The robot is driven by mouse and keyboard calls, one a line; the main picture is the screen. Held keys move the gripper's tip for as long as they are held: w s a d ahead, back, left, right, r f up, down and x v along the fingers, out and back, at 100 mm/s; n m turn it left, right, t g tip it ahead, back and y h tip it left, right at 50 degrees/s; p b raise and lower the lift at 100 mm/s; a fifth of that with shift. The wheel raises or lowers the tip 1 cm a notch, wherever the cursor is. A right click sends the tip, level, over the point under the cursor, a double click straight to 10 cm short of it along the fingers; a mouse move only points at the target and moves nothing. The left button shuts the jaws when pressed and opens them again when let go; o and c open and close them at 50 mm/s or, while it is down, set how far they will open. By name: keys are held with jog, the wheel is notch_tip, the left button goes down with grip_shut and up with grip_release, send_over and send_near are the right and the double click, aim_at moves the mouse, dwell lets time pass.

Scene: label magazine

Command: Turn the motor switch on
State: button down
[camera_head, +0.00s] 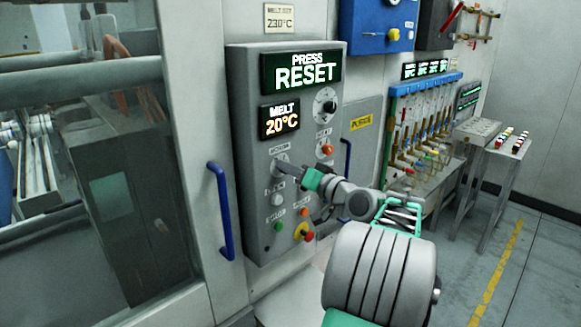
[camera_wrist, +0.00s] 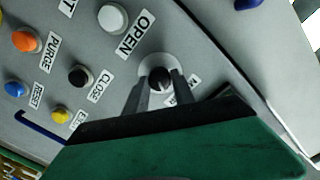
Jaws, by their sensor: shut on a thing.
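The motor switch (camera_head: 281,160) is a small rotary knob on a round light plate, on the left side of the grey control panel (camera_head: 246,120). In the wrist view the switch (camera_wrist: 160,72) shows a dark knob between my fingertips. My gripper (camera_head: 284,168) reaches in from the right, its fingers closed at the switch. In the wrist view my gripper (camera_wrist: 156,88) has one finger on each side of the knob. The label beside the switch is mostly hidden by the gripper. The exact pointer direction of the knob cannot be told.
A display (camera_head: 302,74) reads PRESS RESET; another (camera_head: 280,119) reads MELT 20°C. A white OPEN button (camera_wrist: 113,18) and a black CLOSE button (camera_wrist: 78,75) sit close to the switch. A red emergency knob (camera_head: 307,236) is lower down. A blue door handle (camera_head: 222,211) stands out left of the panel.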

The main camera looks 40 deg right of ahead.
jog(key=shift+m, duration=0.5)
jog(key=c, duration=1.1)
grip_release()
jog(key=shift+o, duration=0.2)
jog(key=shift+s, duration=0.1)
jog(key=s+b, duration=0.2)
jog(key=s, duration=0.5)
jog(key=shift+s, duration=0.3)
